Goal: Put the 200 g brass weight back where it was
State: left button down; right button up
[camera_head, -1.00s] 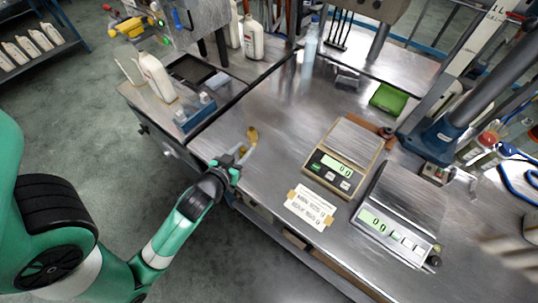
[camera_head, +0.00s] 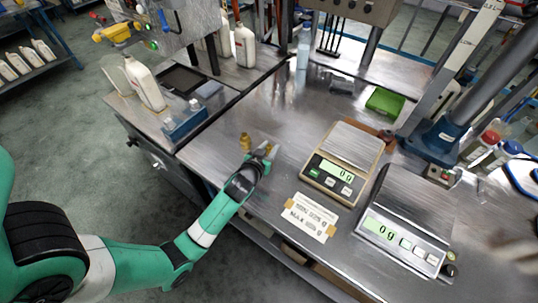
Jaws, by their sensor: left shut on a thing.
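My left gripper (camera_head: 264,151) is low over the near left part of the steel bench. It is shut on a small brass weight, mostly hidden by the fingers, and its size mark cannot be read. I cannot tell whether the held weight touches the bench. My right gripper is not in view.
Two scales, a beige one (camera_head: 319,177) and a grey one (camera_head: 399,240), both read 0 g. A label card (camera_head: 309,217) lies by the front edge. A blue box (camera_head: 184,122) and a white bottle (camera_head: 146,84) stand left.

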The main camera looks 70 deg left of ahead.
pick_arm(q)
jog(key=shift+f+b, duration=0.65)
jog(key=shift+f, duration=0.95)
jog(key=c, duration=0.5)
grip_release()
jog(key=shift+r, duration=0.1)
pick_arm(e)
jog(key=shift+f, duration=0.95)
pick_arm(q)
jog(key=shift+r+p, duration=0.2)
jog(key=shift+p, duration=0.1)
jog(key=shift+s+d+r, duration=0.15)
jog(key=shift+s+d, duration=0.1)
jog(key=p+v, duration=0.3)
jog(key=v, duration=0.8)
jog(key=shift+s, duration=0.15)
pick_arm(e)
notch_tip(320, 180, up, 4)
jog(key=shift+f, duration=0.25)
